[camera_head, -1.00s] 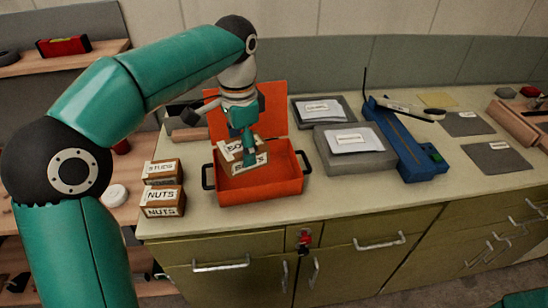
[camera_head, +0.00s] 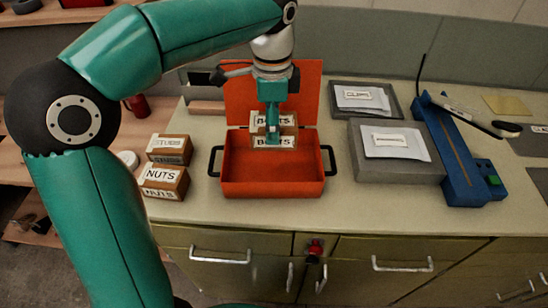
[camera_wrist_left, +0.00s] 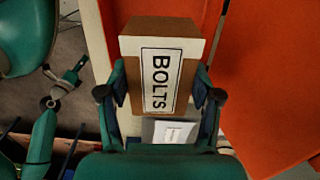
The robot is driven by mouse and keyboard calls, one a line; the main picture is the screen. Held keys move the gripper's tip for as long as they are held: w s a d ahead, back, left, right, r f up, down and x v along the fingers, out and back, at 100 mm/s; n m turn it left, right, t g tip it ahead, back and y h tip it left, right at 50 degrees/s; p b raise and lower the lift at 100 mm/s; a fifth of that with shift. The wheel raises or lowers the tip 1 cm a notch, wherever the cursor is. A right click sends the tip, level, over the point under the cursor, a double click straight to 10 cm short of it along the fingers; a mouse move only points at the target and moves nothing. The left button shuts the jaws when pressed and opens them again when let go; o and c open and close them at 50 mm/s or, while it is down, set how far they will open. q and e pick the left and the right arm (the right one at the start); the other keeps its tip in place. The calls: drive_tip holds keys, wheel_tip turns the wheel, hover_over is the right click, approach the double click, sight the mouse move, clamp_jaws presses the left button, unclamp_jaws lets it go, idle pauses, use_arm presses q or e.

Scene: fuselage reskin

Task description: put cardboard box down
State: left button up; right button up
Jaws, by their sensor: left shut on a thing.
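A small brown cardboard box (camera_head: 288,142) with white labels reading BOLTS is at the back of the open orange toolbox (camera_head: 272,185). My left gripper (camera_head: 272,138) is shut on this box from above. In the left wrist view, the box (camera_wrist_left: 160,75) sits between the two fingers of the gripper (camera_wrist_left: 158,95), its BOLTS label facing the camera. I cannot tell whether the box touches the toolbox floor. The gripper hides the middle of the box in the head view. My right gripper is not in view.
Boxes labelled NUTS (camera_head: 163,182) and STUDS (camera_head: 169,149) stand left of the toolbox. A grey case (camera_head: 395,165) with papers and a blue tool (camera_head: 455,160) lie to its right. The raised orange lid (camera_head: 310,85) stands behind. The toolbox's front interior is clear.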

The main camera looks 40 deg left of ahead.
use_arm(q)
wheel_tip(320, 180, down, 10)
drive_tip(key=shift+f+b, duration=0.1)
drive_tip(key=shift+b, duration=0.25)
drive_tip(key=o, duration=1.6)
drive_tip(key=shift+c, duration=0.2)
wheel_tip(320, 180, up, 11)
drive_tip(key=shift+p, duration=0.6)
drive_tip(key=shift+r, duration=0.55)
